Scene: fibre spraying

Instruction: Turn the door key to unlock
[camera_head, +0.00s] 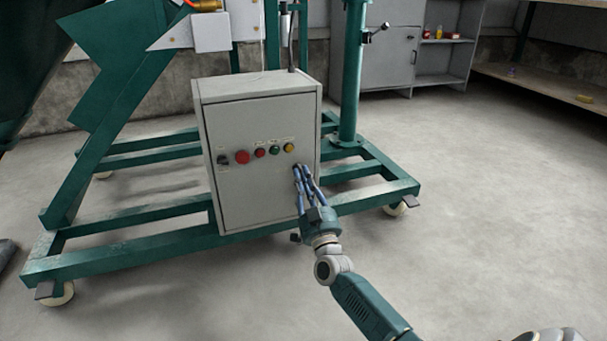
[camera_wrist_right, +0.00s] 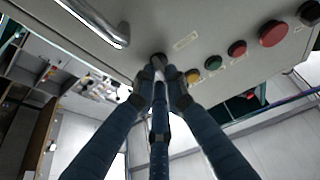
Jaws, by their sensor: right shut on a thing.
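The grey control box (camera_head: 258,190) stands on a green wheeled frame, and its door faces me. My right gripper (camera_head: 297,170) is at the right side of the door, below the yellow button. In the right wrist view its fingers (camera_wrist_right: 160,75) close together at a small round dark lock (camera_wrist_right: 158,60) on the door. The key itself is hidden between the fingertips, so I cannot tell how far it is turned. A curved metal handle (camera_wrist_right: 100,25) shows beside the lock. My left gripper is not in view.
A row of buttons, with a large red one (camera_head: 242,157) and a yellow one (camera_head: 289,147), sits on the door above the gripper. The green frame (camera_head: 150,245) surrounds the box base. The concrete floor at right is clear. A grey cabinet (camera_head: 388,60) stands behind.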

